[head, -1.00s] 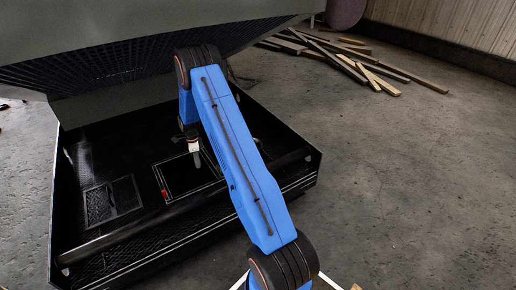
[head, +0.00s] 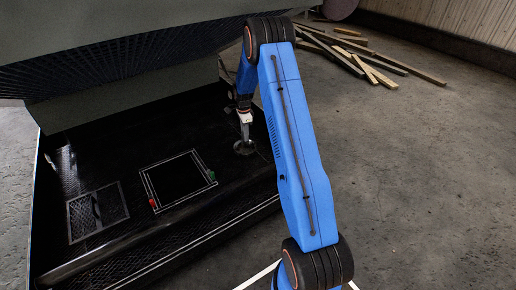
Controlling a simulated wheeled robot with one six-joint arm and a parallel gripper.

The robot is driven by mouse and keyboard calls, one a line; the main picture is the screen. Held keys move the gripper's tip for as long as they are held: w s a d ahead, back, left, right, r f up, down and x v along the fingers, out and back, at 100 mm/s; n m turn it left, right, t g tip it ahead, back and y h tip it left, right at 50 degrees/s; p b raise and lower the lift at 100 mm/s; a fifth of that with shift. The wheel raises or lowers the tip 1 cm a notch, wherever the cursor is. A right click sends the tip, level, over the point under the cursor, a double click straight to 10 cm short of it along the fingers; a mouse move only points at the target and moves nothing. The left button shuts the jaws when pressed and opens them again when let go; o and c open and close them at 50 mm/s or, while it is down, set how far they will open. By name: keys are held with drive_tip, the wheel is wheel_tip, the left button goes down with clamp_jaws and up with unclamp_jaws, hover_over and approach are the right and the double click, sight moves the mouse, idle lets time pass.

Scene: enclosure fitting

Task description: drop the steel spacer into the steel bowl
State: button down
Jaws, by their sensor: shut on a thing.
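The steel bowl (head: 238,150) is a small round grey shape on the dark floor of the enclosure, at its right side in the head view. My gripper (head: 245,134) points down just above the bowl, its tips over or close to the bowl's far side. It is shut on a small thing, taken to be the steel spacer. The spacer is too small and too hidden at the fingertips to make out. I cannot tell whether it reaches below the bowl's rim.
Left of the bowl lies a black square with a white outline (head: 146,182), with a small red piece (head: 153,203) and a small green piece (head: 211,175) at its edges. A mesh panel (head: 97,211) lies further left. The raised grey cover (head: 110,45) overhangs the enclosure.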

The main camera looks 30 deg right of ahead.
drive_tip(key=shift+s+d, duration=0.1)
drive_tip(key=shift+d, duration=0.45)
drive_tip(key=shift+f, duration=0.15)
hover_over(248, 150)
drive_tip(key=shift+f, duration=2.75)
drive_tip(key=c, duration=1.3)
unclamp_jaws()
wheel_tip(248, 150, up, 17)
drive_tip(key=shift+r, duration=0.2)
